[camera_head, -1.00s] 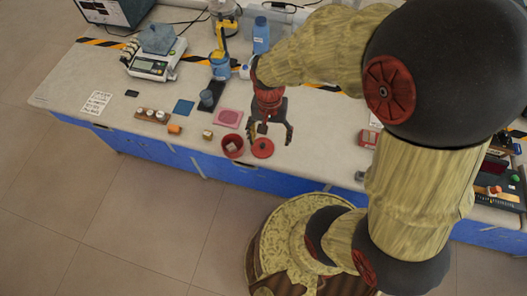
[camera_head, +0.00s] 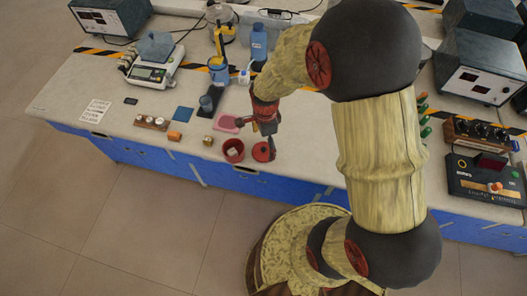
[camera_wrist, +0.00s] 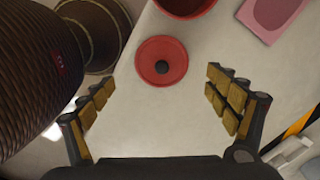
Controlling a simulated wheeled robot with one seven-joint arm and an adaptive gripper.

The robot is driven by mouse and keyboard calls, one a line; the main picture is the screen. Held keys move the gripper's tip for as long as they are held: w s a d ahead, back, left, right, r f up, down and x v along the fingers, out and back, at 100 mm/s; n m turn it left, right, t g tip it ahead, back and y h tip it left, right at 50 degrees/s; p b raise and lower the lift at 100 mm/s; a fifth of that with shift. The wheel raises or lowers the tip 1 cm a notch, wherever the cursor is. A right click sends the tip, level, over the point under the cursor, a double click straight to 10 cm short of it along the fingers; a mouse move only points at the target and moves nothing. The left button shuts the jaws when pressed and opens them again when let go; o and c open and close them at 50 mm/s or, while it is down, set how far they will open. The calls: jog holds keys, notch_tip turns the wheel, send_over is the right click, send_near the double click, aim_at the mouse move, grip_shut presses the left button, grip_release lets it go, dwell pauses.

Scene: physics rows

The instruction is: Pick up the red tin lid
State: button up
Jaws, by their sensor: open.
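The red tin lid (camera_head: 262,153) lies flat on the bench near its front edge, just right of the red tin (camera_head: 233,149). In the wrist view the lid (camera_wrist: 156,64) is a red disc with a dark round knob at its centre. It sits ahead of and between the fingers of my gripper (camera_wrist: 159,98), which are spread wide with nothing between them. In the head view my gripper (camera_head: 268,137) is close to the lid and partly covers it. The tin holds a pale block.
A blue bottle (camera_head: 259,38) stands behind. The bench right of the lid looks clear.

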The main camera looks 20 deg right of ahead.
aim_at(265, 149)
notch_tip(265, 149, down, 5)
jog(key=shift+w+r+b, duration=0.15)
jog(key=shift+r+b, duration=0.05)
jog(key=shift+b, duration=0.55)
jog(key=shift+c, duration=0.6)
jog(key=c, duration=0.8)
jog(key=c, duration=0.3)
jog(key=shift+s, duration=0.2)
